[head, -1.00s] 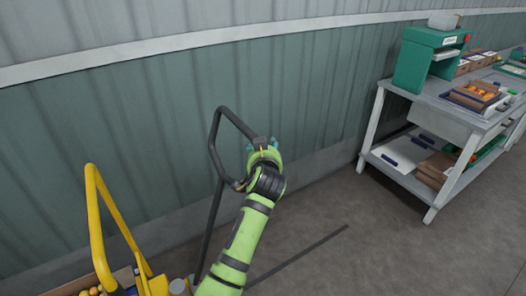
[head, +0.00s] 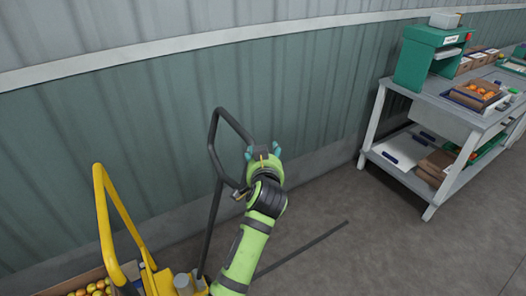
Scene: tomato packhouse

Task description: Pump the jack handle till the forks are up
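The jack handle (head: 213,150) is a dark looped bar on a dark shaft that leans up from the yellow jack (head: 104,218) at the lower left. The gripper and green wrist hide part of the loop. A grey cylinder (head: 183,284) stands at the foot of the shaft. The forks are not visible. My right gripper is not in view.
A crate (head: 60,290) of round fruit is cut off at the lower left, beside the jack. A corrugated wall (head: 120,130) runs close behind the handle. A grey workbench (head: 375,130) with boxes stands at the right. The floor between is clear except a thin dark strip (head: 305,250).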

